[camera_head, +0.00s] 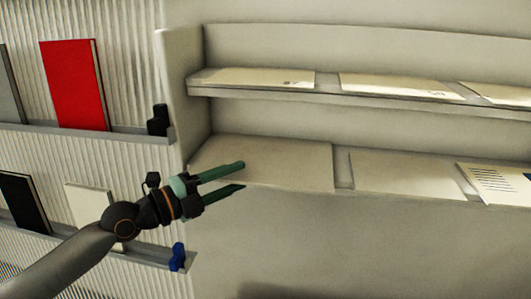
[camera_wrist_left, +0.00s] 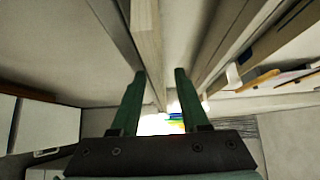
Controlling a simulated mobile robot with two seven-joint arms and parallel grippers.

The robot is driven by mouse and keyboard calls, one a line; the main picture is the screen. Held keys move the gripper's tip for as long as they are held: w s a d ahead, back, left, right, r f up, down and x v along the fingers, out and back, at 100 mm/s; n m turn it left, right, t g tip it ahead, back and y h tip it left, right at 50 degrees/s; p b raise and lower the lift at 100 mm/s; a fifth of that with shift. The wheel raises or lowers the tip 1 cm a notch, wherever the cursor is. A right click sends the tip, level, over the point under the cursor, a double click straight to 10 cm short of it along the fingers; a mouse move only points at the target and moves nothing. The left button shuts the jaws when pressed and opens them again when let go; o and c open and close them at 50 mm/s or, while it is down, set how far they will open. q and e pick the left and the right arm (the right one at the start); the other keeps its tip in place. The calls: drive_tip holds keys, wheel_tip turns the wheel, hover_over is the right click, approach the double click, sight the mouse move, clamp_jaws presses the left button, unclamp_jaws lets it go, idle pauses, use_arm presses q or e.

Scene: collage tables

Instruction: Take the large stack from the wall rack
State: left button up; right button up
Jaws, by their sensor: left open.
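The wall rack (camera_head: 400,104) is a pale two-shelf unit with flat paper stacks on both shelves. A large plain cream stack (camera_head: 285,160) lies at the left end of the lower shelf. My left gripper (camera_head: 243,175), with green fingers, is open and in front of that stack's left part. The fingers point right, one above the other. In the left wrist view my open fingers (camera_wrist_left: 160,72) have a pale long edge (camera_wrist_left: 147,40) running between and beyond them; I cannot tell if it is shelf or stack. I see no grip on anything. My right gripper is not in view.
More sheets lie on the lower shelf: a plain one (camera_head: 405,175) and a printed one (camera_head: 497,184). Smaller sheets (camera_head: 255,78) lie on the upper shelf. At left, a ribbed panel holds a red board (camera_head: 75,85), a black board (camera_head: 22,203) and a blue item (camera_head: 178,257).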

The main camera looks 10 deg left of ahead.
use_arm(q)
clamp_jaws()
idle(0.3)
idle(0.9)
drive_tip(key=shift+r, duration=0.1)
